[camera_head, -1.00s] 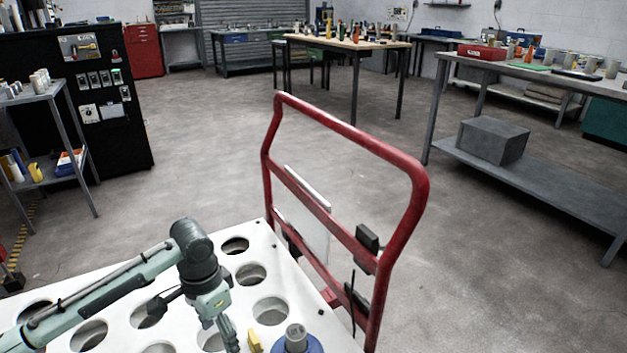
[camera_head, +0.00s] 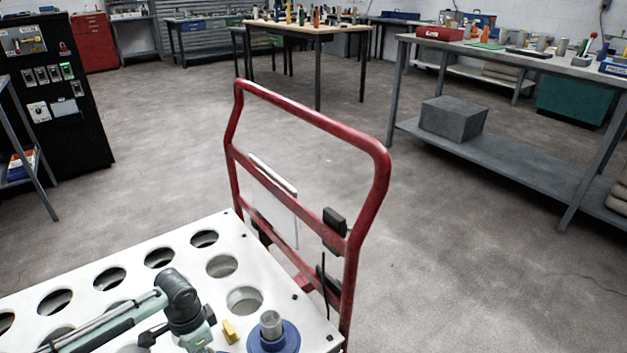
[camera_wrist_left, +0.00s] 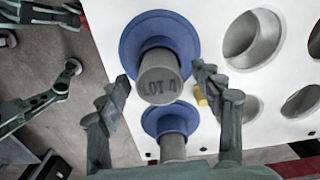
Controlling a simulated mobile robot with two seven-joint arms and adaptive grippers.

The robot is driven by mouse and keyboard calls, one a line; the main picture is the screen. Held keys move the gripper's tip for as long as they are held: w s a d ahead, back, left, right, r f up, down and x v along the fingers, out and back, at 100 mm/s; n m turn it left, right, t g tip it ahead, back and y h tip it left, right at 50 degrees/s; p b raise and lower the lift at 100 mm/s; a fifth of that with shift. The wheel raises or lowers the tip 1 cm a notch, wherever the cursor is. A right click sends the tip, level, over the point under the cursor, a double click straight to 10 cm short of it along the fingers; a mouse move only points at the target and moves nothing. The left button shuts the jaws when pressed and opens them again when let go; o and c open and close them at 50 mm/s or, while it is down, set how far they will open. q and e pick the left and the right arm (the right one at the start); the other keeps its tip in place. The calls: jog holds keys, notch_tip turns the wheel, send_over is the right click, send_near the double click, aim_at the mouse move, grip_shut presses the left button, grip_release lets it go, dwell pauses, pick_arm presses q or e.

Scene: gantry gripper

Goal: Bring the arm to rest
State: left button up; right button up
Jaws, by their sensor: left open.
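My left gripper (camera_wrist_left: 160,95) is open in the wrist view, with one finger on each side of a grey cylinder (camera_wrist_left: 160,78) marked LOT A. The fingers look apart from it, but depth is hard to judge. The cylinder stands in a blue flanged collar (camera_wrist_left: 187,28). A second grey cylinder (camera_wrist_left: 172,147) in a blue collar (camera_wrist_left: 150,123) is below it. In the head view my left arm (camera_head: 110,322) comes in low over the white holed top (camera_head: 215,290), its fingertips cut off. Green-grey gripper-like parts (camera_wrist_left: 45,105) at the wrist view's left are probably my right gripper; their state is unclear.
A blue-collared cylinder (camera_head: 272,335) and a small yellow piece (camera_head: 230,331) are near the arm on the cart top. A red cart handle (camera_head: 372,200) rises behind. Open floor (camera_head: 450,260) lies beyond, with workbenches (camera_head: 500,58) around the room.

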pick_arm(q)
jog(key=shift+m, duration=1.1)
